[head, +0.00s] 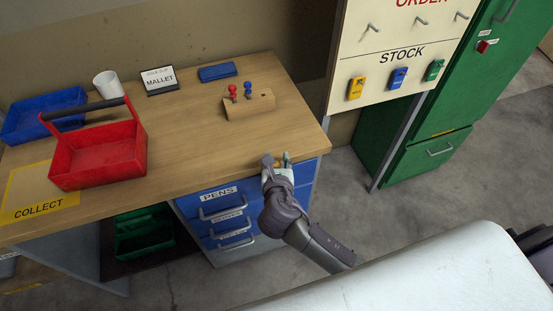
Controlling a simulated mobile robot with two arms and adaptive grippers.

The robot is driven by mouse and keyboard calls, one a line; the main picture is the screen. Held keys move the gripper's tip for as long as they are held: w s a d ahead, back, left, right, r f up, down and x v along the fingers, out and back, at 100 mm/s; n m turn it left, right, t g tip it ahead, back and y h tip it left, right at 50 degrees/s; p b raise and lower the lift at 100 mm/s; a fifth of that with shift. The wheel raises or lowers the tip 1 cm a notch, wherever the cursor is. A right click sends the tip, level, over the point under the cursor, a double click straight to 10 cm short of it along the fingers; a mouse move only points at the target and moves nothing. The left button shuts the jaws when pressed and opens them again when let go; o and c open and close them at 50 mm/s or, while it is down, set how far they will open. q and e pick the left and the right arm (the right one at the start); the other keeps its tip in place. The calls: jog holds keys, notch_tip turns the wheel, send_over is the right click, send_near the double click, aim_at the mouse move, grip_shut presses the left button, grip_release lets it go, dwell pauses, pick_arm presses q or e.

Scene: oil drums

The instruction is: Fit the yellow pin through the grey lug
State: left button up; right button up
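I cannot make out a yellow pin or a grey lug in the head view. The one small yellow thing is a yellow tag-like item (356,88) hanging on the stock board; its exact kind is too small to tell. My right gripper (276,161) is at the front right edge of the wooden bench, above the blue drawers. Its fingers are apart and I see nothing held between them. My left gripper is not in view.
The bench (200,120) carries a red tote (98,155), a blue tray (40,112), a white cup (108,84), a blue case (217,72) and a wooden block (250,105) with red and blue pegs. A green cabinet (440,110) stands right. The bench's middle is clear.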

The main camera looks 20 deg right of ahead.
jog(key=shift+o, duration=0.4)
jog(key=shift+s, duration=0.25)
jog(key=v, duration=1.1)
jog(key=shift+s+a, duration=0.2)
jog(key=shift+s, duration=0.05)
jog(key=shift+r, duration=0.1)
jog(key=s+d+f+m+g+y, duration=0.15)
jog(key=f+m, duration=0.25)
jog(key=f, duration=0.7)
jog(key=s+d+f+m+g, duration=0.1)
jog(key=s+f+m+g, duration=0.2)
jog(key=f, duration=0.8)
jog(key=s+d+f+m+g+y, duration=0.15)
jog(key=f+m, duration=0.25)
jog(key=f, duration=0.7)
jog(key=s+d+f+m+g, duration=0.2)
jog(key=s+f+m, duration=0.4)
jog(key=s, duration=0.3)
jog(key=s+d+f+m+g, duration=0.2)
jog(key=s+d+f+m, duration=0.1)
jog(key=s+f+m, duration=0.3)
jog(key=s+d+f+m+g+b, duration=0.1)
jog(key=s+f+m, duration=0.4)
jog(key=s, duration=0.6)
jog(key=shift+s+d+f+m+g+y, duration=0.35)
jog(key=shift+d+m, duration=0.5)
jog(key=shift+m, duration=0.35)
